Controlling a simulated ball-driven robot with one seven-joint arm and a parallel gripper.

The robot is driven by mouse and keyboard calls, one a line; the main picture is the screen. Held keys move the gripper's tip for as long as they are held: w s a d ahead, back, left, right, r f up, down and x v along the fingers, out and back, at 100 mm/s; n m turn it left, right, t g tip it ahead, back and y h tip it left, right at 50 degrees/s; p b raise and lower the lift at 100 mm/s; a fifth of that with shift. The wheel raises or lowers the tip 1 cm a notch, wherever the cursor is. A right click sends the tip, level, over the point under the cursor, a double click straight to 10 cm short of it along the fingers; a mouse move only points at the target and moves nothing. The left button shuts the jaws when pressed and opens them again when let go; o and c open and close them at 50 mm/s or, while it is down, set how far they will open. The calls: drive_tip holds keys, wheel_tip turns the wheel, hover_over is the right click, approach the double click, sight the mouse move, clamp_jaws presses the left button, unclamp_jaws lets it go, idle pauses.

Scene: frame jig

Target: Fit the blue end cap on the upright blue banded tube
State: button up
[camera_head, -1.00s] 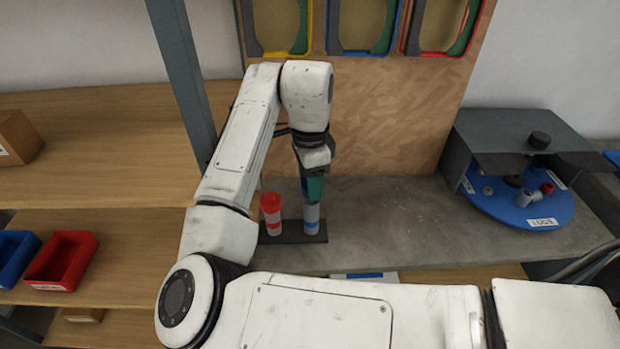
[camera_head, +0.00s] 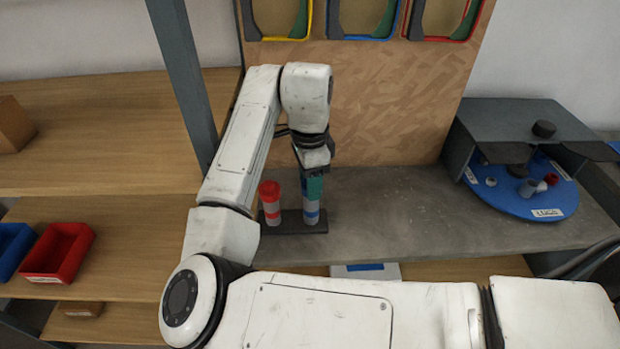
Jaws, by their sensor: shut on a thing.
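The blue banded tube (camera_head: 311,214), grey with a blue band, stands upright in a dark base (camera_head: 290,228) on the grey bench. My gripper (camera_head: 313,193), with teal fingers, is right above it and points down. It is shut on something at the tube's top. The blue end cap does not show clearly, being hidden by the fingers. I cannot tell whether the cap is seated on the tube. A red banded tube (camera_head: 272,212) with a red top stands to the left in the same base.
A blue round turntable (camera_head: 515,206) with several small parts sits at the right under a grey cover (camera_head: 520,118). Red (camera_head: 60,255) and blue (camera_head: 12,250) bins stand on the left shelf. A wooden panel (camera_head: 400,110) rises behind the bench. The bench right of the tubes is clear.

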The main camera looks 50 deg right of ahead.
drive_tip(key=shift+f, duration=0.5)
idle(0.6)
drive_tip(key=o, duration=1.1)
wheel_tip(320, 180, up, 11)
drive_tip(key=p, duration=0.7)
drive_tip(key=shift+w+f, duration=0.1)
drive_tip(key=shift+d, duration=0.1)
